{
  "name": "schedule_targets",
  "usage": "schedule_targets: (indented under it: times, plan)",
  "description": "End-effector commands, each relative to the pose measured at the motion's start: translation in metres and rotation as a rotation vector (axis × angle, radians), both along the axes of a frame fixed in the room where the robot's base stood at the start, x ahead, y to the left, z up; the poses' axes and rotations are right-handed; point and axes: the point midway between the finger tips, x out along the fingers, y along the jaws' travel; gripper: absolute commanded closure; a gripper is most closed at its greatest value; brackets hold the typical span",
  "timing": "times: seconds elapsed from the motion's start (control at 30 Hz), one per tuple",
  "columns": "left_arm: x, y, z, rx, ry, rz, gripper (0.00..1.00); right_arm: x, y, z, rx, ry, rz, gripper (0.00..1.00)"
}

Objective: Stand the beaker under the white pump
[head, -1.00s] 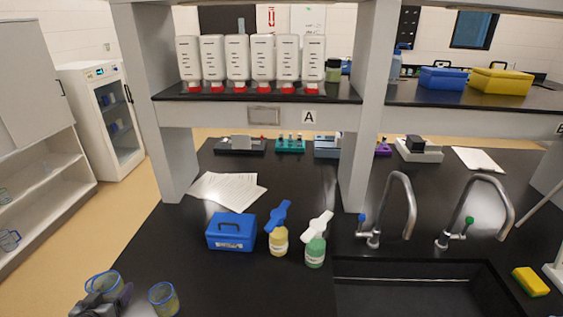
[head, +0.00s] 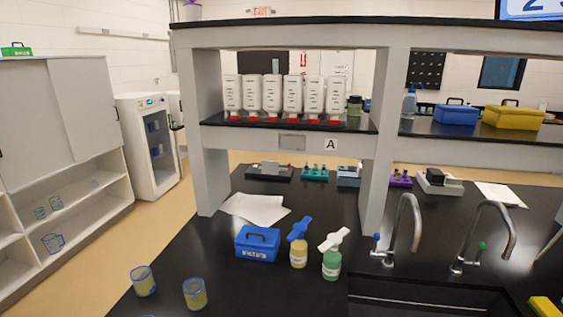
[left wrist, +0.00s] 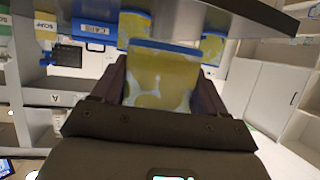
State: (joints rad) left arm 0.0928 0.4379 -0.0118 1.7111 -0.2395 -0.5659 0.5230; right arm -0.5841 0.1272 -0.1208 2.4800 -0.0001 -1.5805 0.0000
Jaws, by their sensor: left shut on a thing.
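The white pump (head: 334,239) tops a bottle of green liquid (head: 331,265) on the black bench, left of the sink. In the left wrist view, my left gripper (left wrist: 162,88) is shut on a beaker (left wrist: 163,70) with a blue rim and yellowish patches. In the head view my left gripper is out of sight; only a sliver of blue rim shows at the bottom edge, perhaps this beaker. Two similar beakers stand on the bench front left, one at left (head: 143,282) and one to its right (head: 195,294). My right gripper is not in view.
A blue-pump bottle (head: 298,254) of yellow liquid stands just left of the white-pump bottle. A blue box (head: 257,244) is left of that, with paper (head: 254,208) behind. Shelf posts (head: 376,160) rise behind. The bench between beakers and box is clear.

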Motion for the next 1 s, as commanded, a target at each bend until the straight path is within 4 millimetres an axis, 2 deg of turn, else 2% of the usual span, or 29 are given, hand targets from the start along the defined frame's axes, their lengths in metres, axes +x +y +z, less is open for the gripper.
schedule_targets:
  times: [0.2, 0.4, 0.5, 0.73, 0.8, 0.9, 1.0]
  plan:
    - [-0.021, -0.064, -0.02, -0.001, 0.002, -0.047, 0.56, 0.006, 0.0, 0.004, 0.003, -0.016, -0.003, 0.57]
    - [-0.045, -0.119, -0.024, -0.003, 0.0, -0.065, 0.56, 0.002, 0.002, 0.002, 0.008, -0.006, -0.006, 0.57]
    - [-0.056, -0.138, -0.022, -0.002, -0.001, -0.06, 0.56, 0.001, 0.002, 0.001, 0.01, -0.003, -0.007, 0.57]
    - [-0.073, -0.161, -0.01, -0.002, -0.001, -0.035, 0.56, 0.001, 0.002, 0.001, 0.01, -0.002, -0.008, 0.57]
    - [-0.075, -0.161, -0.004, -0.002, -0.001, -0.018, 0.56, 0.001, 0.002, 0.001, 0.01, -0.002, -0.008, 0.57]
    - [-0.076, -0.147, 0.0, 0.0, 0.002, 0.024, 0.56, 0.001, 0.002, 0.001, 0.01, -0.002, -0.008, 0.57]
    - [-0.08, -0.149, 0.016, 0.0, 0.001, 0.016, 0.56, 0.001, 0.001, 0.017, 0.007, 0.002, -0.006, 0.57]
